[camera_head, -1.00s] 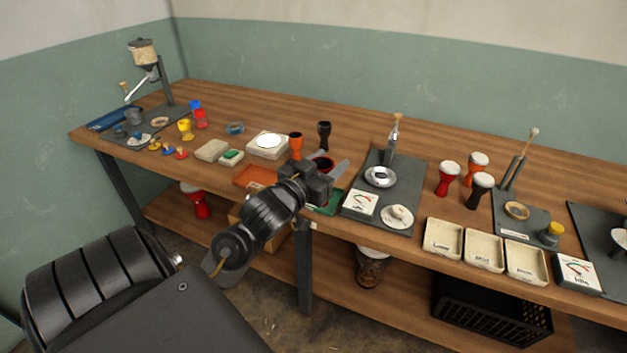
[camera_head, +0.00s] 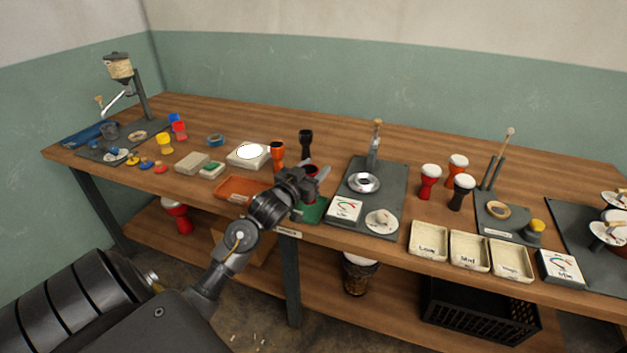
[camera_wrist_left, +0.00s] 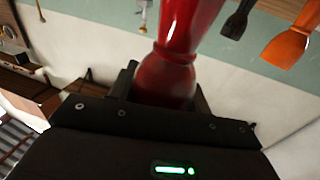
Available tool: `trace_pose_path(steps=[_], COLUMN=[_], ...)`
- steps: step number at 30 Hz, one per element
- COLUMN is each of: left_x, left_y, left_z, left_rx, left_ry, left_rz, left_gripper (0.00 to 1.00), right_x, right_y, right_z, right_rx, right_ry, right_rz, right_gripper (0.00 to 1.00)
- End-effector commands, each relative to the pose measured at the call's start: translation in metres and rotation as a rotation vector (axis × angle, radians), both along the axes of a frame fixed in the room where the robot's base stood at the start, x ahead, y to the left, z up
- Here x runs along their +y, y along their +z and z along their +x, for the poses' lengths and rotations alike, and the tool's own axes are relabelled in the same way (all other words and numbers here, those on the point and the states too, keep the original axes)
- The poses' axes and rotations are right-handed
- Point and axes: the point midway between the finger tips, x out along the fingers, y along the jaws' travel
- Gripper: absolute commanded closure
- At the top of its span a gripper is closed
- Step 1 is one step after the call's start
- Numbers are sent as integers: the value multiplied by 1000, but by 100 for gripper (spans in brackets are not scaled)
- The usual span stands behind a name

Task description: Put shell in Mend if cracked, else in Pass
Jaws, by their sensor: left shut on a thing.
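In the head view the shell (camera_head: 311,171) shows only partly behind the gripper (camera_head: 309,184), above the front of the bench. No crack shows on the visible side; the rest is hidden. An orange-red tray (camera_head: 232,188) lies left of the gripper and a green tray (camera_head: 315,213) lies below it, partly covered by my arm. I cannot read Mend or Pass on either. My right gripper is not in view.
An orange shell (camera_head: 277,153) and a black shell (camera_head: 305,142) stand behind the gripper. To the right are a dark press plate (camera_head: 395,190), a dial box (camera_head: 344,209) and labelled cream bins (camera_head: 429,240). Finished drums stand farther right. The bench's back strip is clear.

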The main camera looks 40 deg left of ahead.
Motion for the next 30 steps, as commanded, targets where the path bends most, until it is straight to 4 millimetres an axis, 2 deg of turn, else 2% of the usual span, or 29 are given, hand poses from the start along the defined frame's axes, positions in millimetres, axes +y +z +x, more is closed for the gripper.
trace_pose_path(steps=[5, 12, 24, 25, 30], left_x=[2, 3, 3, 3, 3], left_y=[-5, -35, -40, -41, -40], left_z=[3, 4, 4, 4, 4], left_rx=[1, 2, 0, 1, 0], left_ry=[1, 1, 1, 1, 1], left_rz=[-1, -2, 0, 0, 0], left_gripper=[78, 78, 78, 50, 30], right_x=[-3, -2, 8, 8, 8], right_y=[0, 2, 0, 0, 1], right_z=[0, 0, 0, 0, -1], right_rx=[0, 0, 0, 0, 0], right_ry=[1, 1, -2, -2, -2], right_rz=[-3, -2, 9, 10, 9], right_gripper=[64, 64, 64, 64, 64])
